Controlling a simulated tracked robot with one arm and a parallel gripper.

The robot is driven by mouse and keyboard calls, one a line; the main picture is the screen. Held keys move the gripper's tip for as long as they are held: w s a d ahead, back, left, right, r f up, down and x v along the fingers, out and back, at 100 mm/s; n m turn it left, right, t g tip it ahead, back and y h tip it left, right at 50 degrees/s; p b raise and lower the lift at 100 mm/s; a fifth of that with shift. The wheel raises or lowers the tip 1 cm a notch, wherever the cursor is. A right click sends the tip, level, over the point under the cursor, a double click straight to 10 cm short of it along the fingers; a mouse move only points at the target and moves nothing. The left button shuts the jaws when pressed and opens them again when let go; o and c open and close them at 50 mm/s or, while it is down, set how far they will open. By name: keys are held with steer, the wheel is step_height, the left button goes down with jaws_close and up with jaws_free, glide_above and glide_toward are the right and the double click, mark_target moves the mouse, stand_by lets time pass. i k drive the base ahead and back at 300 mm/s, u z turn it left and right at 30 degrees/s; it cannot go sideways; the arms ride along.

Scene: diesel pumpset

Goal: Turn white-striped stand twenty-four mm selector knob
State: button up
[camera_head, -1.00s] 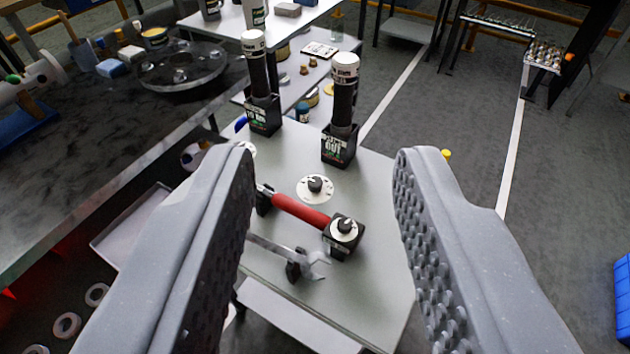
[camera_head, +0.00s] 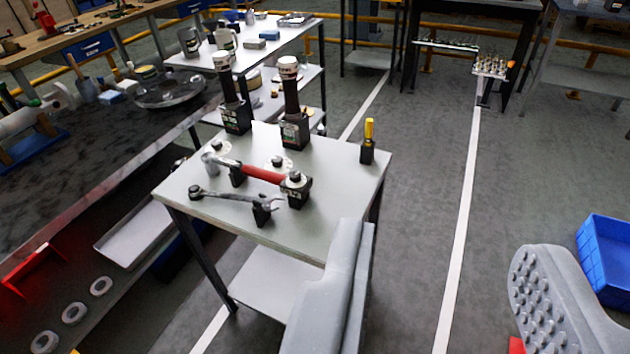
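One knob (camera_head: 295,178) sits on top of a black block stand (camera_head: 296,196) near the red hammer handle. A second knob (camera_head: 278,162) is behind the handle, and a third (camera_head: 220,147) is at the table's back left. I cannot make out a white stripe on any stand, nor the markings on the dials. My gripper (camera_head: 443,245) is wide open and empty, with its fingers to the right of and in front of the table. No finger touches a knob.
A hammer (camera_head: 262,174) and a wrench (camera_head: 235,196) lie in black holders on the table. Two dark-handled tools (camera_head: 290,95) stand in black boxes at the back. A yellow-handled screwdriver (camera_head: 369,135) stands at the right.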

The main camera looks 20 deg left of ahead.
mark_target(277, 160)
steer(key=z, duration=0.1)
steer(key=k, duration=0.4)
steer(key=z, duration=0.4)
steer(key=i, duration=1.15)
steer(key=u, duration=0.65)
steer(key=i, duration=1)
steer(key=u, duration=0.55)
